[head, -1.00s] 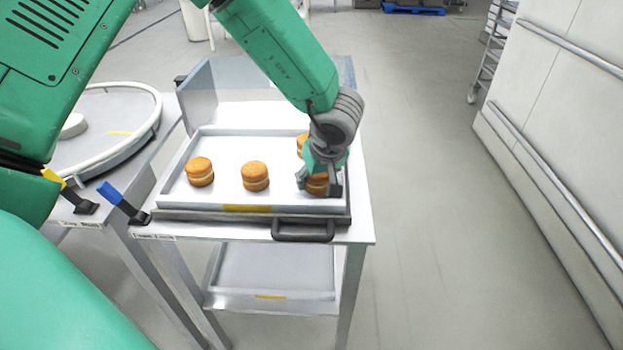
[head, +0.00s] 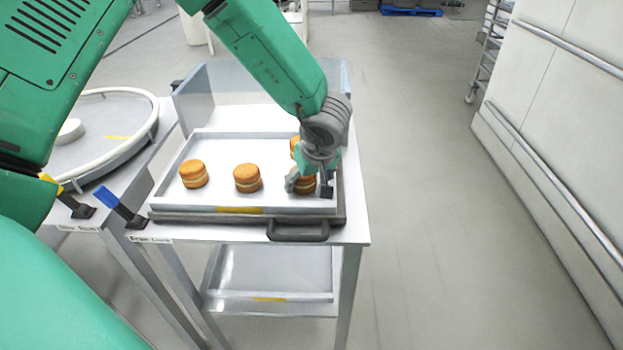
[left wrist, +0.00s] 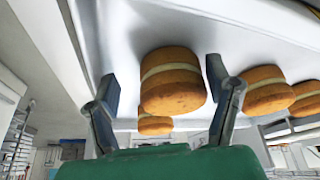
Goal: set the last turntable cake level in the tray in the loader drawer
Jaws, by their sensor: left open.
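A round orange-brown cake with a pale band (head: 304,187) stands at the right front of the tray (head: 215,140) in the loader drawer, partly hidden by my left gripper (head: 308,188). In the left wrist view the same cake (left wrist: 172,85) is between the two open fingers of the left gripper (left wrist: 162,78), with a gap on each side. It looks upright on the tray floor. Other cakes stand in the tray: one at the left (head: 193,174), one in the front middle (head: 247,178), one behind the gripper (head: 295,146). My right gripper is not in view.
The turntable (head: 90,140) at the left holds a low white disc (head: 70,131). A blue-handled lever (head: 120,208) is at the loader's left front corner. A clear guard (head: 235,85) stands behind the tray. A dark handle (head: 298,231) sits in front. Floor to the right is free.

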